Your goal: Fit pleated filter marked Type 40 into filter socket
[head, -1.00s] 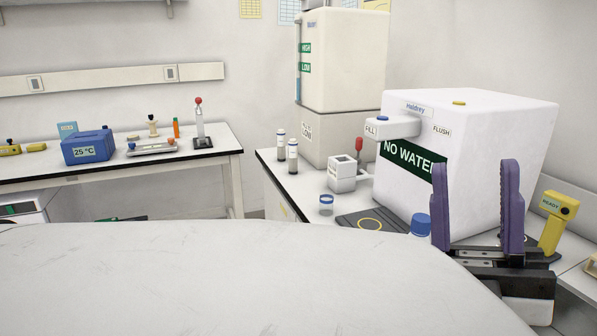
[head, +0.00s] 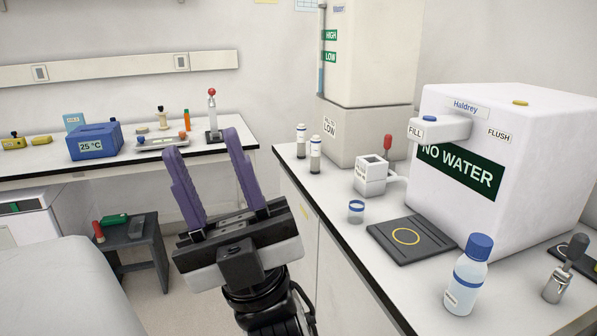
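Two small upright cylinders, pale with dark bands, stand on the right bench near its far left corner: the rear cylinder (head: 301,141) and the front cylinder (head: 315,154). They may be the filters; their markings are too small to read. A small white block with a square opening on top (head: 370,176) stands to their right, joined by a pipe towards the large white machine. It may be the filter socket. My gripper (head: 200,142) is open and empty, its purple fingers pointing up, left of the cylinders and apart from them.
The white NO WATER machine (head: 545,150) fills the right bench's back. In front are a dark pad (head: 412,254), a small blue-rimmed jar (head: 356,211), a blue-capped bottle (head: 468,280) and a grey-handled metal tool (head: 563,275). A red-topped lever (head: 388,145) rises beside the block.

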